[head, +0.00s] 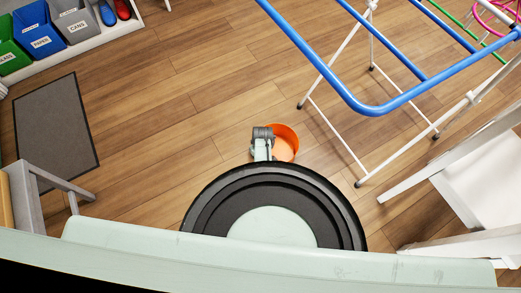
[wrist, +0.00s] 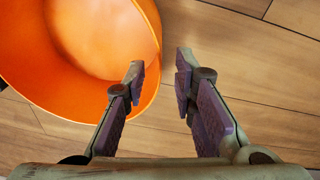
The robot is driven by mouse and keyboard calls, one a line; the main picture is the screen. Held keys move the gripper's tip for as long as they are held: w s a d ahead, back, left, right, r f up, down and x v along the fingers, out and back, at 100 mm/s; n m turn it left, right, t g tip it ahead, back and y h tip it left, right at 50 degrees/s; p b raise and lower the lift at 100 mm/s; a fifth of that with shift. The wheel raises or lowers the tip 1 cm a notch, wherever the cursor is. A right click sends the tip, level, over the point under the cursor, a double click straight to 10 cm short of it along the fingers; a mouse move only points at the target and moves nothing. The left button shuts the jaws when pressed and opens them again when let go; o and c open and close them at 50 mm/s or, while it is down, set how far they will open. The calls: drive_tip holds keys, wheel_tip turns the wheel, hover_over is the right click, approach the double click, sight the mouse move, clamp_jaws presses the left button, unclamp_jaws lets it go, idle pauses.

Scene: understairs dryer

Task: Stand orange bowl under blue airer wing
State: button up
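The orange bowl (head: 287,142) is just right of my gripper (head: 263,133) in the head view, partly hidden by it. In the wrist view the bowl (wrist: 85,40) fills the upper left, its hollow inside showing. My gripper (wrist: 160,68) is open there. The left finger overlaps the bowl near its rim, and the right finger is over bare floor. The rim edge shows between the fingers, and neither finger is visibly pressed on it. I cannot tell the bowl's height above the floor. The blue airer wing (head: 372,109) juts out to the upper right in the head view.
White airer legs (head: 333,133) stand on the floor right of the bowl. A white chair (head: 480,165) is at the right. A grey mat (head: 56,135) and labelled bins (head: 75,24) are at the left. Wooden floor is clear between mat and bowl.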

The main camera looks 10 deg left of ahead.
drive_tip(key=r, duration=0.4)
drive_tip(key=shift+s+d+r+p, duration=0.15)
drive_tip(key=shift+s+r+p, duration=0.15)
drive_tip(key=shift+r+p, duration=0.1)
